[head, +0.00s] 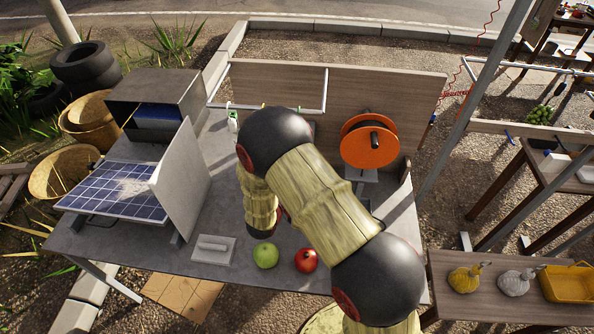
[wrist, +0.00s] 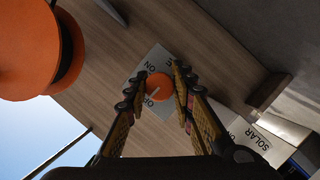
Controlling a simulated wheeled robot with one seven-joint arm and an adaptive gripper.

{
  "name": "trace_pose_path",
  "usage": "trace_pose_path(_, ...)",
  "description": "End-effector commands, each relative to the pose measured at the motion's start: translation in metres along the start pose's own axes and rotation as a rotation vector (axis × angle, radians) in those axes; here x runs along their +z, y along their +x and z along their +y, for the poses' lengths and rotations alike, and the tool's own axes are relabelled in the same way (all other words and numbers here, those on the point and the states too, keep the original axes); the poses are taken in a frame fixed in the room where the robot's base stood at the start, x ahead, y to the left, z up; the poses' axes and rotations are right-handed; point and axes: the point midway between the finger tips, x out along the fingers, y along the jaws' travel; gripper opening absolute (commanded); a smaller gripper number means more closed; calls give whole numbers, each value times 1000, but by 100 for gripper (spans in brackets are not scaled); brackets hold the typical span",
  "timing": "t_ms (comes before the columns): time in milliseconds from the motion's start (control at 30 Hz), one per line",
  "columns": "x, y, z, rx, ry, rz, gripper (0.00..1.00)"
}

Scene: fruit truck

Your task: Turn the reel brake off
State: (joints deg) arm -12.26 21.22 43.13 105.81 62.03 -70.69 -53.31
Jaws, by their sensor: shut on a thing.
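The reel brake is an orange round knob (wrist: 159,85) on a grey label plate (wrist: 146,64) fixed to the wooden board. The plate reads "ON" above the knob in the wrist view, and a partly hidden word starting with "O" lies at its lower left. A pale mark on the knob points toward that lower-left word. My gripper (wrist: 158,91) is shut on the knob, one finger on each side. In the head view my arm hides the gripper and the knob. The orange reel (head: 365,147) stands at the board's right; it also shows in the wrist view (wrist: 28,52).
A plate marked "SOLAR" (wrist: 248,134) is right of my gripper in the wrist view. On the grey table (head: 212,170) are a green apple (head: 265,255), a red fruit (head: 306,260) and a solar panel (head: 115,190) at left.

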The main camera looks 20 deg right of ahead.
Motion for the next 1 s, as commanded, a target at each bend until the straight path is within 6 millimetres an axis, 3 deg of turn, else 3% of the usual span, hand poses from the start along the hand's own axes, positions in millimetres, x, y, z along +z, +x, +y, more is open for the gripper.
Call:
trace_pose_path(667,-1,0,0,21,-53,3,0)
trace_pose_path(700,-1,0,0,21,-53,3,26)
trace_pose_path(1000,-1,0,0,20,-53,3,43)
